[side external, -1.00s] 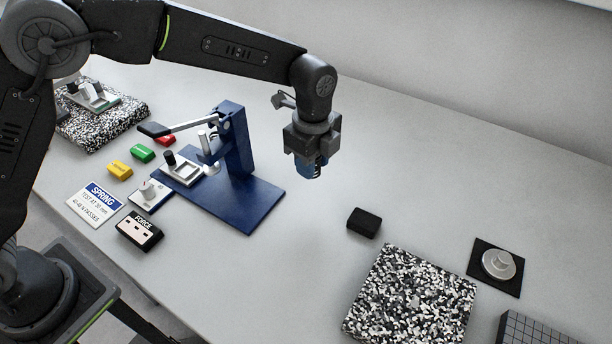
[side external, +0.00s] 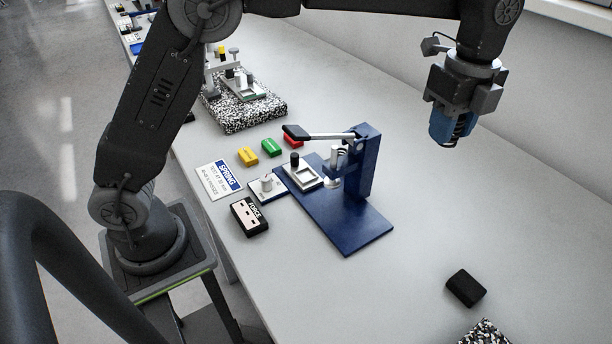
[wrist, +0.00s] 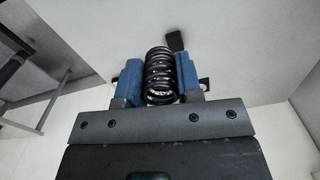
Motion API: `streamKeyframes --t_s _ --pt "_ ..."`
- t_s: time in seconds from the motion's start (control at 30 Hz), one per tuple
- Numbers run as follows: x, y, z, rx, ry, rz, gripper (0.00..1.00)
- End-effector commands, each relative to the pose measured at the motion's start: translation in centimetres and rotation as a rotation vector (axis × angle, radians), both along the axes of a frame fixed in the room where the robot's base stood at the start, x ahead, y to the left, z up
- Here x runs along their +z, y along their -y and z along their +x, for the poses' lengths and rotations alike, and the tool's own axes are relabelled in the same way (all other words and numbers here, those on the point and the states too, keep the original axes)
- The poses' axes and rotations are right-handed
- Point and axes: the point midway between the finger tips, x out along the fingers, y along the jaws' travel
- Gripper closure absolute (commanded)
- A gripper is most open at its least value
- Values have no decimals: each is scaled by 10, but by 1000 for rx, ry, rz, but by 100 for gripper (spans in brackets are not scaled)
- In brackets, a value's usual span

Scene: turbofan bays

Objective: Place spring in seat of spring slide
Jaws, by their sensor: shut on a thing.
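The dark coiled spring (wrist: 160,76) is held between the blue jaws of my gripper (wrist: 160,82) in the wrist view. In the side view my gripper (side external: 450,128) is in the air above the bench, to the right of the blue press, with part of the spring (side external: 461,127) showing between the jaws. A pale metal slide (side external: 304,176) with a square frame and a black knob sits at the left of the blue press (side external: 362,165). It looks like the spring slide, with its frame empty; the gripper is well apart from it.
A black block (side external: 466,287) lies at front right. The bench between is clear.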

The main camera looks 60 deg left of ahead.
Motion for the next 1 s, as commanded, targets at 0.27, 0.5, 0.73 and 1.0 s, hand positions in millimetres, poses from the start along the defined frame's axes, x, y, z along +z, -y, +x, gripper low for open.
streamKeyframes --t_s 0.27,0.5,0.73,1.0 --pt "8 -72 3 6 3 -2 91" --pt "14 -172 -16 13 5 -2 91" --pt "12 -275 -72 14 4 -2 91" --pt "3 -334 -134 7 4 -1 91"
